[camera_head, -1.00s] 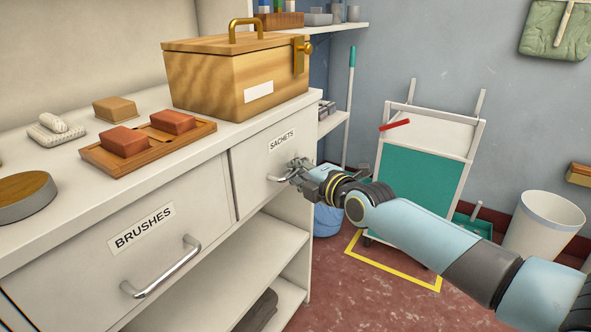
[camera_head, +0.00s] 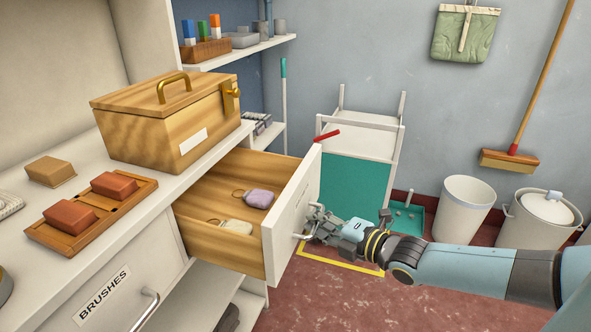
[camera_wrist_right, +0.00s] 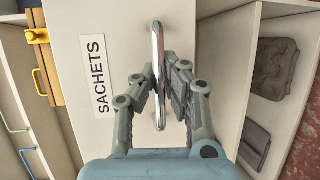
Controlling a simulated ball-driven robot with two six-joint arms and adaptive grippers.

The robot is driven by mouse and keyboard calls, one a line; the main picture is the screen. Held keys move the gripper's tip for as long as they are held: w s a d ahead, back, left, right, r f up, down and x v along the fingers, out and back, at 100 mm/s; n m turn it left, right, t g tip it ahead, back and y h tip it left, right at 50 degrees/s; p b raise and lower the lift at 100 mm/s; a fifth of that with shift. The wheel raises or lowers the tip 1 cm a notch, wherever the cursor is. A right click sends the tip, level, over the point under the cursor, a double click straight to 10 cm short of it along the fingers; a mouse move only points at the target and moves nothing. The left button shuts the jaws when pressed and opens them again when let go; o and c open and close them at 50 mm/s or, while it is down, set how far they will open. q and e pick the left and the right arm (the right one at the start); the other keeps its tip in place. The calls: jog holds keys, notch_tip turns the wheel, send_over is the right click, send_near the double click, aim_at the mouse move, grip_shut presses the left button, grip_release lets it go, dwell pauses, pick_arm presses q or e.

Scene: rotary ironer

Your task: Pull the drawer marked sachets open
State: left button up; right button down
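The sachets drawer (camera_head: 290,213) stands pulled well out of the white cabinet in the head view. Its wooden inside shows a purple sachet (camera_head: 259,198) and a cream sachet (camera_head: 236,227). Its white front bears the SACHETS label (camera_wrist_right: 97,76) in the right wrist view. A metal bar handle (camera_wrist_right: 158,40) is fixed to that front. My right gripper (camera_head: 312,223) is at the handle. In the right wrist view its fingers (camera_wrist_right: 159,82) lie on either side of the bar and are closed on it. My left gripper is not in view.
A wooden box (camera_head: 170,120) and a soap tray (camera_head: 95,208) stand on the counter. The closed brushes drawer (camera_head: 110,285) is at lower left. A cart (camera_head: 360,165) stands behind the open drawer, bins (camera_head: 463,205) to the right. Red floor is clear in front.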

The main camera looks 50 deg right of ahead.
jog(key=shift+s+d+r+p, duration=0.1)
jog(key=shift+s+d+p, duration=0.25)
jog(key=shift+s, duration=0.5)
jog(key=c, duration=1.4)
grip_release()
jog(key=s, duration=0.4)
jog(key=s+r, duration=0.1)
jog(key=s, duration=0.3)
jog(key=s+r, duration=0.1)
jog(key=s, duration=0.3)
jog(key=shift+w, duration=0.1)
